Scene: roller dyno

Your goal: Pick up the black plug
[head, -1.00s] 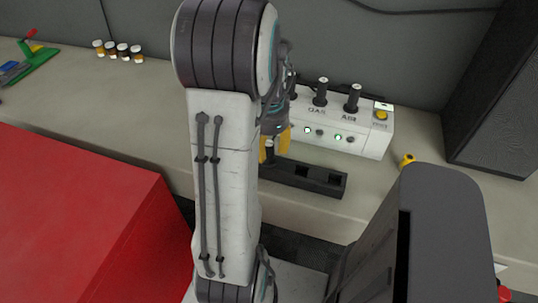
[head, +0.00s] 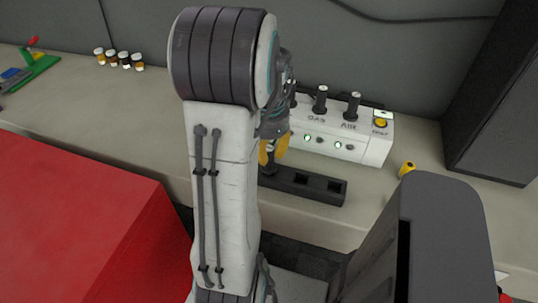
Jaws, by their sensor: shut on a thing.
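My gripper (head: 272,152), with yellow fingers, is at the left end of a black block with square sockets (head: 318,188). It is shut on a dark upright piece, the black plug (head: 270,158), which shows only as a small part between the fingers. My arm hides the left side of the gripper and the left end of the block. I cannot tell whether the plug's lower end is still in the block. Two square sockets to the right in the block look empty.
A white control box (head: 345,140) with black knobs stands right behind the block. A yellow piece (head: 407,169) lies to its right, near a dark speaker-like box (head: 495,110). Small jars (head: 118,58) stand far left. A red surface (head: 75,230) fills the lower left.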

